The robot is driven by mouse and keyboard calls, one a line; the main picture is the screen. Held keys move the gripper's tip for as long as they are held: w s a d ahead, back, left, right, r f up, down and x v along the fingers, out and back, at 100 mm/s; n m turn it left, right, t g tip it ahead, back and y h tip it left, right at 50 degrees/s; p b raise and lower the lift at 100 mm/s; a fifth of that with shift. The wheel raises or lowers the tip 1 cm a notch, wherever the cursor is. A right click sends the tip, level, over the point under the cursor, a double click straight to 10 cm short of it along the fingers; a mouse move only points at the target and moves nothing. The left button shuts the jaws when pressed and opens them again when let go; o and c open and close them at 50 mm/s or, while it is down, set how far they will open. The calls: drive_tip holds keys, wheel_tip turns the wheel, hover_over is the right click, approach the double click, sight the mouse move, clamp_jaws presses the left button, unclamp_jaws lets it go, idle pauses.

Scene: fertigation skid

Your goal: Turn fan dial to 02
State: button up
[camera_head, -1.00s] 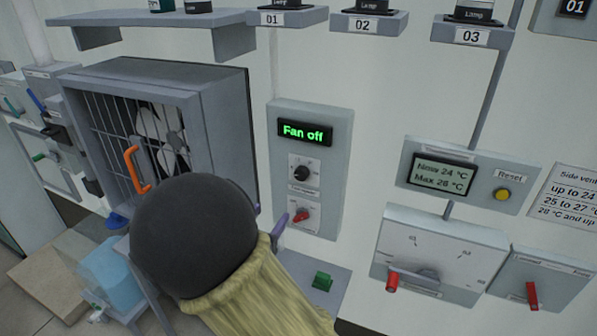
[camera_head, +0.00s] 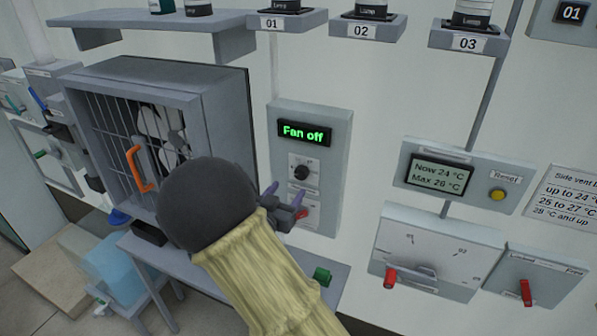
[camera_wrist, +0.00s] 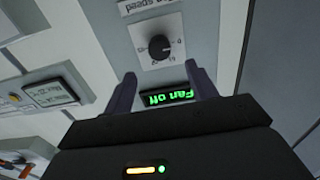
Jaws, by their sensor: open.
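The fan panel (camera_head: 333,160) is a grey box on the wall. Its display (camera_head: 304,132) reads "Fan off" in green. Below it is the black round fan dial (camera_head: 301,172) on a white plate. A red switch (camera_head: 302,214) sits lower on the panel, partly hidden by my gripper. My gripper (camera_head: 284,192) is open and empty, in front of the panel's lower left, just below the dial. In the wrist view the picture is upside down; the dial (camera_wrist: 159,47) shows beyond and between the open fingers (camera_wrist: 158,82), apart from them. Its exact setting is too small to read.
A caged fan box (camera_head: 140,130) with an orange handle (camera_head: 137,168) stands left of the panel. A shelf with a green block (camera_head: 322,276) lies below. To the right are a temperature display (camera_head: 437,176), a lever box (camera_head: 436,250) and numbered lamps above.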

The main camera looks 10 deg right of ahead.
sight(300, 174)
drive_tip(key=p+x, duration=0.2)
drive_tip(key=x, duration=0.6)
drive_tip(key=shift+w, duration=0.1)
drive_tip(key=c, duration=1)
